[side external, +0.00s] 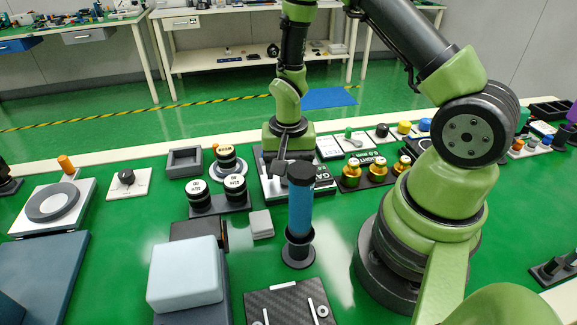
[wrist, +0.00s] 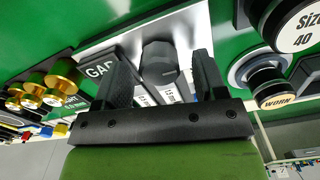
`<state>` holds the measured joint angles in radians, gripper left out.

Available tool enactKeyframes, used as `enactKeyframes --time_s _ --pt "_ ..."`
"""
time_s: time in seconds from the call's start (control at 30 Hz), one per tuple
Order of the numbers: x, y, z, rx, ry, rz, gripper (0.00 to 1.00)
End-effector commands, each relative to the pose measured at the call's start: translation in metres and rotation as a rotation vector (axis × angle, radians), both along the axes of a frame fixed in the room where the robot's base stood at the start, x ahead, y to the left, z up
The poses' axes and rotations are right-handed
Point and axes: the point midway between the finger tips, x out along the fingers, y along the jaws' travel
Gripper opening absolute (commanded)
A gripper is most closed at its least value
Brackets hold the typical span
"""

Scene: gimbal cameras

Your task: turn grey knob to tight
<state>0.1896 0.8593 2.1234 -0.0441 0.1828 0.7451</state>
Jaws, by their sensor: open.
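A grey knob (wrist: 160,60) with a faceted head shows between the two fingers of my gripper (wrist: 163,72) in the wrist view. In the side view my gripper (side external: 283,155) is low over the panel (side external: 272,188), and I cannot make out the knob there. Parts of the labels are hidden behind the fingers.
Black-and-white gauge cylinders (side external: 198,190) stand left of the panel. Brass pieces (side external: 378,168) stand right of it. A blue cylinder (side external: 300,210) stands upright in front. A pale blue block (side external: 185,273) is at the front left.

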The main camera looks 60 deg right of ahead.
Motion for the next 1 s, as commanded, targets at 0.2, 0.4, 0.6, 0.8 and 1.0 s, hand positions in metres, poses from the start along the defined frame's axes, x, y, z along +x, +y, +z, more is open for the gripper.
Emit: enactKeyframes --time_s 0.2,0.4,0.6,0.8,1.0 --pt "0.0000 0.0000 0.0002 0.000 0.000 0.000 0.19" --pt "0.0001 0.0001 0.0004 0.000 0.000 0.005 0.16" --pt "0.0002 0.0001 0.0005 0.000 0.000 0.053 0.16" --pt "0.0003 0.0001 0.0005 0.000 0.000 0.176 0.16" --pt "0.0005 0.0002 0.0006 0.000 0.000 0.354 0.16"
